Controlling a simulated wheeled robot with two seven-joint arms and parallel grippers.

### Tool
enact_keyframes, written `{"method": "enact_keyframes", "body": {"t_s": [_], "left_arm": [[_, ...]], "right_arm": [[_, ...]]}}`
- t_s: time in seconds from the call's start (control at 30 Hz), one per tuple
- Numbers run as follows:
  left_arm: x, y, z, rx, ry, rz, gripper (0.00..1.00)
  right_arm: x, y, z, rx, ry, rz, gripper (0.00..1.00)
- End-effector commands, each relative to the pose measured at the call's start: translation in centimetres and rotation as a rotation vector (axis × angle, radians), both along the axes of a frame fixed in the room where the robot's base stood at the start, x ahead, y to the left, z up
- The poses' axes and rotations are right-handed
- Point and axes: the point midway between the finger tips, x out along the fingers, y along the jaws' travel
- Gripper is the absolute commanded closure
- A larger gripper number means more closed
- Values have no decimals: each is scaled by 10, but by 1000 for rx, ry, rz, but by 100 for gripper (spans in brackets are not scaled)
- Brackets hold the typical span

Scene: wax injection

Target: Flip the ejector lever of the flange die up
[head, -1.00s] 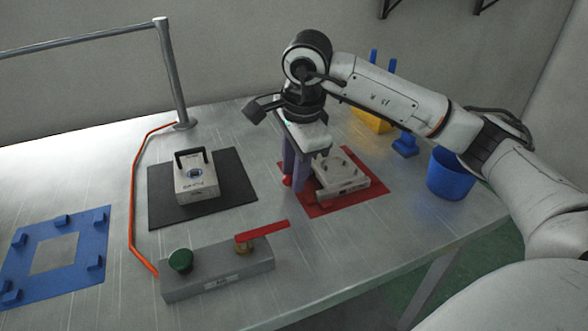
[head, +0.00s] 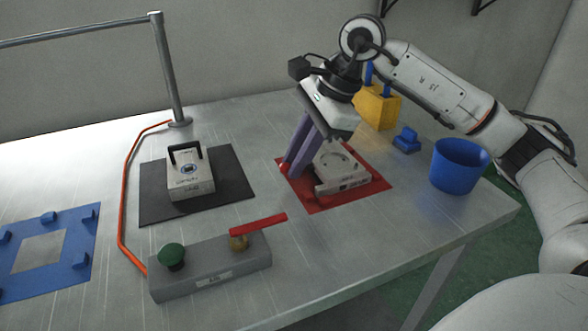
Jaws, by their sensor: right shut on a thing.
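The flange die (head: 345,180), a pale grey block with a round recess in its top, sits on the red mat (head: 322,207). The red knob (head: 284,168) of its ejector lever shows at the die's left side, at my right gripper's fingertips. The rest of the lever is hidden. My right gripper (head: 288,168), with long purple fingers, is tilted, its body up and to the right over the back of the die. It is shut on the ejector lever. My left gripper is not in view.
A second die with a black handle (head: 190,178) sits on a black mat (head: 235,180). In front is a grey box (head: 210,274) with a green button and red-handled valve. A blue bucket (head: 458,168), a small blue part (head: 406,141) and a yellow holder (head: 378,108) stand right.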

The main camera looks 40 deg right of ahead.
Motion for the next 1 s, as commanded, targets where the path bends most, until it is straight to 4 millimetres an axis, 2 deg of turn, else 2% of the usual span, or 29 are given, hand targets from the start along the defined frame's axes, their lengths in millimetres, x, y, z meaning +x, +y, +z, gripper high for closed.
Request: {"method": "enact_keyframes", "body": {"t_s": [0.3, 0.8, 0.83, 0.9, 0.93, 1.0], "left_arm": [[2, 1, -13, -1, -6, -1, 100], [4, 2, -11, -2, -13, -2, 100], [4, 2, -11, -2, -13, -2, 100], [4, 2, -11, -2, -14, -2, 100], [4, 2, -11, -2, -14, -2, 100], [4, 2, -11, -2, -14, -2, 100]], "right_arm": [[-1, -5, 3, 124, -32, -2, 100], [-1, -5, 4, 147, -34, -1, 100], [-1, -5, 4, 146, -34, -1, 80], [-1, -5, 4, 146, -34, -1, 69], [-1, -5, 4, 146, -34, -1, 65], [-1, -5, 4, 146, -34, -1, 65]]}}
